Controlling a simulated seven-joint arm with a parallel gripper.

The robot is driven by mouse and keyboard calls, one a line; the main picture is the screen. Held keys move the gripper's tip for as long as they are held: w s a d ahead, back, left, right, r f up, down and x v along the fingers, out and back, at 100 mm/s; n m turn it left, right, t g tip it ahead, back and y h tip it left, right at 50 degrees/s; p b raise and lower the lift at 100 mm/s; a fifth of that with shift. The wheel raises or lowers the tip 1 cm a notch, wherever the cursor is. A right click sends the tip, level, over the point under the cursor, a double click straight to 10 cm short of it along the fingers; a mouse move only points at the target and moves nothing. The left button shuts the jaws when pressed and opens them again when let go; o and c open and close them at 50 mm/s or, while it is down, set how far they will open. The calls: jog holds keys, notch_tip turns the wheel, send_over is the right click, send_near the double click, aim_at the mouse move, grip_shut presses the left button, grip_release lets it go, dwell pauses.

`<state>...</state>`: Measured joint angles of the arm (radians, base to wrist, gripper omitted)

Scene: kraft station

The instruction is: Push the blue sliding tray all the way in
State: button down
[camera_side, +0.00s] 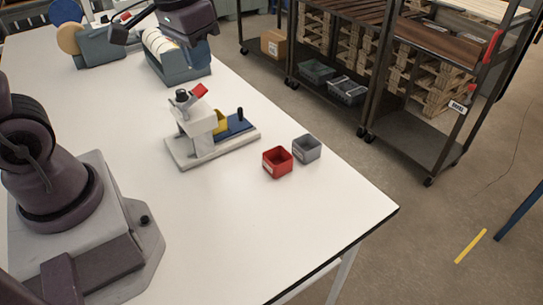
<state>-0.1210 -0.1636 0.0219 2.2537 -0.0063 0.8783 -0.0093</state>
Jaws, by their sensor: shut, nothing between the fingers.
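The blue sliding tray (237,126) lies on the right part of a light grey fixture (187,158) on the table. A black upright knob (240,114) stands on the tray. A yellow block-like part (220,122) sits at the tray's left end, beside the fixture's upright head with a red lever (199,91). The head partly hides that end of the tray. My gripper (118,36) is at the top of the view, above the table and well apart from the tray, up and to its left. It is shut and empty; its fingertips are small and dark.
A red bin (277,162) and a grey bin (307,148) stand right of the fixture. The table's front middle is clear. Shelving carts stand beyond the right edge.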

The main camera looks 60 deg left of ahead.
jog(key=s+d+r+m+t, duration=0.1)
jog(key=s+d+r+t, duration=0.2)
jog(key=s, duration=0.5)
jog(key=shift+d+r+m, duration=0.3)
jog(key=shift+r, duration=0.45)
jog(key=c, duration=1.5)
grip_release()
jog(key=shift+s+r, duration=0.15)
jog(key=shift+r, duration=0.15)
jog(key=shift+c, duration=0.2)
jog(key=o, duration=0.4)
jog(key=shift+f, duration=0.25)
jog(key=shift+c, duration=0.2)
jog(key=shift+o, duration=0.4)
jog(key=w+a+f+g, duration=0.2)
jog(key=w+a+f, duration=0.1)
jog(key=w, duration=0.4)
jog(key=w+a+f+m+g, duration=0.1)
jog(key=w+a+f+g, duration=0.1)
jog(key=w, duration=0.5)
notch_tip(320, 180, down, 3)
jog(key=shift+a+r+g+y, duration=0.2)
jog(key=shift+a+g+y, duration=0.2)
jog(key=shift+g, duration=0.2)
jog(key=m+g+y, duration=0.2)
jog(key=m+g, duration=0.1)
jog(key=m, duration=0.5)
send_near(240, 108)
jog(key=x, duration=1)
jog(key=shift+f, duration=0.25)
